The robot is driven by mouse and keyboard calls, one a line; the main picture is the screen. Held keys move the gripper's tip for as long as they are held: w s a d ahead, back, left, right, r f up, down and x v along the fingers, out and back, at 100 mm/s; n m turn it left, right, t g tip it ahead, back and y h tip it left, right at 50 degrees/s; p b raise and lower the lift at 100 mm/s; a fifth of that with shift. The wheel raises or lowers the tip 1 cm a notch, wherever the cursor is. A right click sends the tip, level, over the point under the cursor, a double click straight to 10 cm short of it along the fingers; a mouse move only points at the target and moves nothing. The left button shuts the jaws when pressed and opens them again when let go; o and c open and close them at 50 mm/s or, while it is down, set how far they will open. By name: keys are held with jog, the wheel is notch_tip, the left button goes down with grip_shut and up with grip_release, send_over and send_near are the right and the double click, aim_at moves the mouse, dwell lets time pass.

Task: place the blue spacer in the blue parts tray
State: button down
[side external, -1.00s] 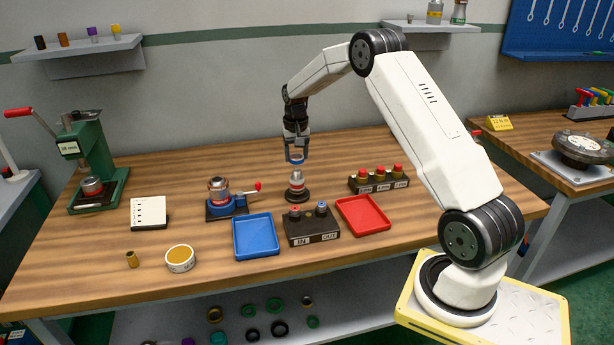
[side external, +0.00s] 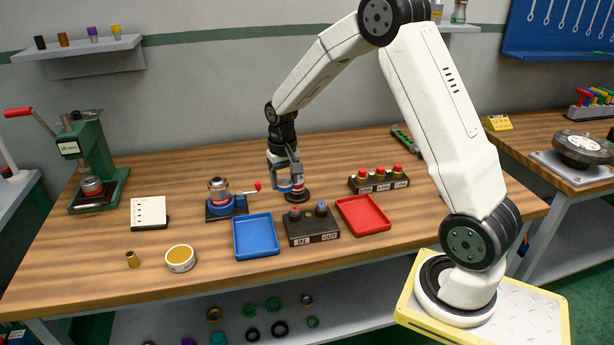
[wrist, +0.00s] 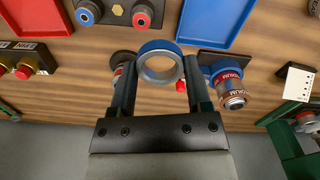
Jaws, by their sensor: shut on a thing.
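The blue spacer is a ring with a blue outside and a grey inside; in the wrist view the blue spacer (wrist: 158,47) sits between my fingertips. My gripper (side external: 287,187) is shut on it, and in the wrist view my gripper (wrist: 160,68) grips it from both sides. It is held above the bench, in front of and slightly left of the post with red and grey rings (side external: 298,188). The blue parts tray (side external: 256,252) lies empty on the bench, nearer the front edge than my gripper; its edge also shows in the wrist view (wrist: 216,43).
A blue vise (side external: 222,203) with a red-tipped handle stands left of my gripper. The black IN/OUT block (side external: 311,237) sits right of the blue tray, then a red tray (side external: 363,214). A block with red-topped parts (side external: 378,187) is further right.

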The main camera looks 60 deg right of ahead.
jog(key=s+a+n, duration=0.1)
jog(key=s+a, duration=0.4)
jog(key=a, duration=0.1)
jog(key=shift+s+a+n, duration=0.25)
jog(key=shift+a+n, duration=0.05)
send_over(253, 226)
jog(key=s, duration=0.1)
notch_tip(253, 226, down, 9)
jog(key=shift+r, duration=0.2)
jog(key=shift+w+f, duration=0.25)
jog(key=shift+f, duration=0.15)
jog(key=shift+w+d+f, duration=0.1)
jog(key=shift+w+f, duration=0.2)
jog(key=shift+f, duration=1.5)
